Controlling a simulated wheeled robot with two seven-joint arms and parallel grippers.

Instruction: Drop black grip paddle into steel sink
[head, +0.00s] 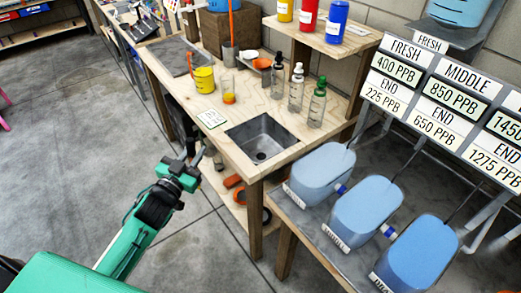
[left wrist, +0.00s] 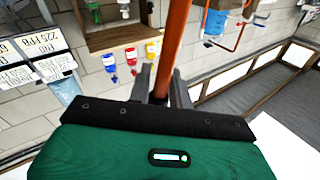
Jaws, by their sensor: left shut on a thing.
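The steel sink (head: 262,140) is a square grey basin set into the wooden bench, with a drain in its floor. My left gripper (head: 186,152) is out in front of the bench, to the left of the sink and apart from it. In the left wrist view, the gripper (left wrist: 162,88) is shut on a long orange-red shaft (left wrist: 176,40), which I take to be the black grip paddle. Its black grip cannot be made out, and the head view hardly shows the held thing. My right gripper is not in view.
Blue jugs (head: 365,210) line a lower table at right. Orange things (head: 233,181) lie on the shelf under the bench.

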